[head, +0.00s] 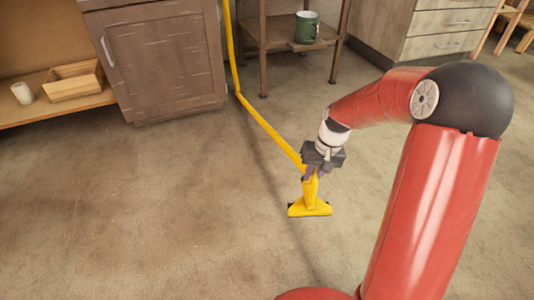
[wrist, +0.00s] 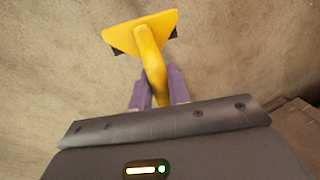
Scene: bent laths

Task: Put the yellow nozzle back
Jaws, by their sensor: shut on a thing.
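The yellow nozzle (head: 310,205) has a wide flat foot and a narrow neck. It joins a yellow hose (head: 262,122) that runs up and to the left, past the cabinet's right side. My gripper (head: 311,174) is shut on the nozzle's neck, with the foot hanging below the fingers. In the wrist view the nozzle (wrist: 140,36) extends away from between the two purple fingertips of my gripper (wrist: 158,90). I cannot tell from these views whether the foot touches the floor.
A wooden cabinet (head: 165,60) stands at the back left, beside a low shelf (head: 60,108) with a wooden tray (head: 73,90) and a white cup (head: 22,93). A rack (head: 263,70) with a green mug (head: 307,27) stands behind. The floor (head: 130,210) at left is clear.

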